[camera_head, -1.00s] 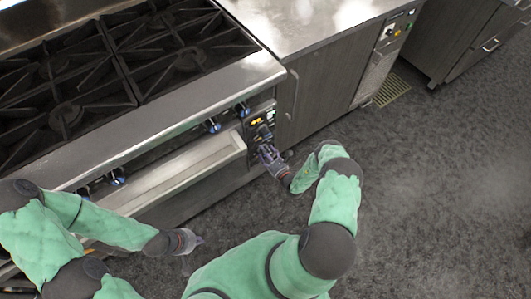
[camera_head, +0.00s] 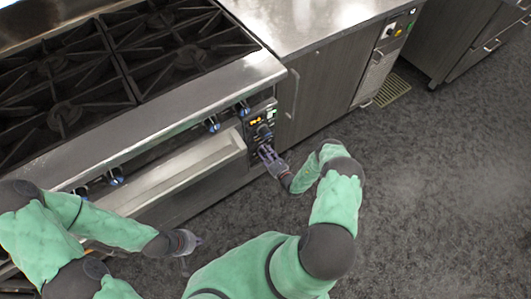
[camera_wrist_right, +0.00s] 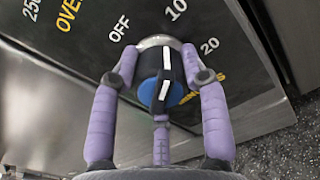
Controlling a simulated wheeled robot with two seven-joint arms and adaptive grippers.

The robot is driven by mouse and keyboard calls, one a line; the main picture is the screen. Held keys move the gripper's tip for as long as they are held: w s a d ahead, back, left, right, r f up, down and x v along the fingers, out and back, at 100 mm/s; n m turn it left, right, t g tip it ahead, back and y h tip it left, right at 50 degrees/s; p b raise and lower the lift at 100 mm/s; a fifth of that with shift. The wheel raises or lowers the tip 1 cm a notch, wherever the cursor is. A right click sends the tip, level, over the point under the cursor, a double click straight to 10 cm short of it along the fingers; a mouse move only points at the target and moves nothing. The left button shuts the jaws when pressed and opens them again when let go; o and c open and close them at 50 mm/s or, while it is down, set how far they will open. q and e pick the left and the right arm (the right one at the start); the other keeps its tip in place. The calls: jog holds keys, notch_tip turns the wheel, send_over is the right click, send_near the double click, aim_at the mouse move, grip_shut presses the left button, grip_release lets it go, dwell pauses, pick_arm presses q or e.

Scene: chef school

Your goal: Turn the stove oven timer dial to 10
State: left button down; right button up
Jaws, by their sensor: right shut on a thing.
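The timer dial (camera_wrist_right: 160,75) is black with a blue face and a white line, set in a silver ring on a black panel. The right wrist view shows OFF, 10 and 20 printed around it. Its white line stands near the top, between OFF and 10. My right gripper (camera_wrist_right: 158,72) is shut on the dial, with one purple finger on each side. In the head view my right gripper (camera_head: 265,151) is at the stove's control panel (camera_head: 261,120). My left gripper (camera_head: 190,242) hangs away from the stove; its finger opening is too small to judge.
The stove top (camera_head: 75,95) with black grates is at the upper left. Several blue-ringed burner knobs (camera_head: 212,125) line its front. The oven door handle ledge (camera_head: 190,170) juts out just left of the panel. A steel counter (camera_head: 300,30) stands to the right. The floor (camera_head: 420,200) is clear.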

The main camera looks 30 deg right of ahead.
jog(key=shift+w+d+r, duration=0.1)
jog(key=shift+r, duration=0.1)
jog(key=o, duration=1.1)
jog(key=shift+o, duration=0.2)
jog(key=shift+s+f, duration=0.1)
jog(key=shift+s, duration=0.25)
jog(key=s, duration=1.1)
jog(key=shift+s+d, duration=0.15)
jog(key=shift+d, duration=0.25)
